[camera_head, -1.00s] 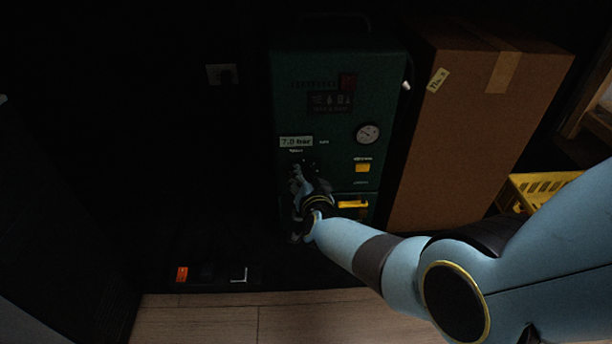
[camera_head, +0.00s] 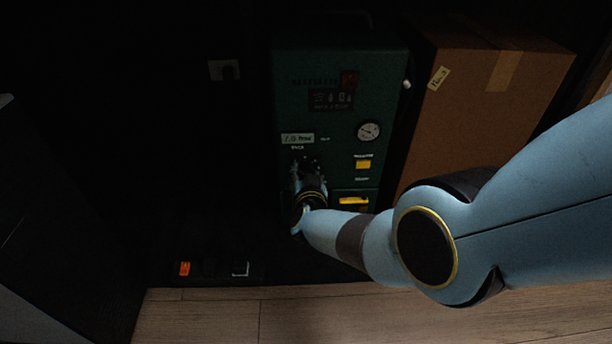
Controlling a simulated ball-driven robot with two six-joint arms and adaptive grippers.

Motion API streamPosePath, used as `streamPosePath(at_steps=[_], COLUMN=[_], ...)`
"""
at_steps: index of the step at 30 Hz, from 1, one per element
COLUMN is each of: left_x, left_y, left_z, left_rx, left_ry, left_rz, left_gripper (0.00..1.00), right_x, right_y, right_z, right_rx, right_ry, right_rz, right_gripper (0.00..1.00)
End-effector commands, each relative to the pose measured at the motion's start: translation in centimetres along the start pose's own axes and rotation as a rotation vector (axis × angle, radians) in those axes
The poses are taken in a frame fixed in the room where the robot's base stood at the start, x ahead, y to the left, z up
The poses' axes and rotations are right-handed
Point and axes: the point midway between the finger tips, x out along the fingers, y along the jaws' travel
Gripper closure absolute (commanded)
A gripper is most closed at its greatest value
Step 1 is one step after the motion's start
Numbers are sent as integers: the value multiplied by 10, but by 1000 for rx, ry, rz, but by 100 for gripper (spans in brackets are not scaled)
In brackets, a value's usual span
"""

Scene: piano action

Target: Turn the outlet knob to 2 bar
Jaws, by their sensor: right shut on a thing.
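The dark green machine (camera_head: 340,95) stands upright in the middle of the head view. A pale display (camera_head: 298,139) on its front seems to read 1.0 bar, though the text is blurred. A round gauge (camera_head: 369,131) sits to the right of the display. My right gripper (camera_head: 306,170) is at the machine's front just below the display, shut on what looks like the dark outlet knob. The fingers and the dim light hide most of the knob, so its pointer cannot be read. My left gripper is not in view.
Yellow parts (camera_head: 363,164) and a yellow handle (camera_head: 354,200) lie right of my gripper on the machine's front. A tall cardboard box (camera_head: 480,100) stands close on the right. A power strip (camera_head: 213,269) with an orange switch lies at lower left.

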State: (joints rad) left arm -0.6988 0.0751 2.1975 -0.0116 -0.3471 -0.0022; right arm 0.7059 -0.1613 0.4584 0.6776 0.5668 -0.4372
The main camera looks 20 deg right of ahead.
Motion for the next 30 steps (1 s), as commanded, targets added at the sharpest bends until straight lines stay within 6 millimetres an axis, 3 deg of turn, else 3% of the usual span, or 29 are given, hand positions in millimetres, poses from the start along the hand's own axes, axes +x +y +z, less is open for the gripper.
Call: streamPosePath(at_steps=[3, 4, 9, 24, 30], left_x=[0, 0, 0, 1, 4], left_y=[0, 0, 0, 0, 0], left_z=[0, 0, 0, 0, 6], left_rx=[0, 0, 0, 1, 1], left_ry=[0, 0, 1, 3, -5], left_rz=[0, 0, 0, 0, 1], left_gripper=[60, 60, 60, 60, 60], right_x=[0, 0, 0, 0, 0], right_y=[1, 1, 0, 0, 3], right_z=[1, 1, 0, 0, 3], right_rx=[0, 1, 1, 11, 141], right_ry=[-1, -1, -1, -1, -7], right_rz=[1, 1, 0, -4, -48], right_gripper=[92, 57, 37, 37, 37])
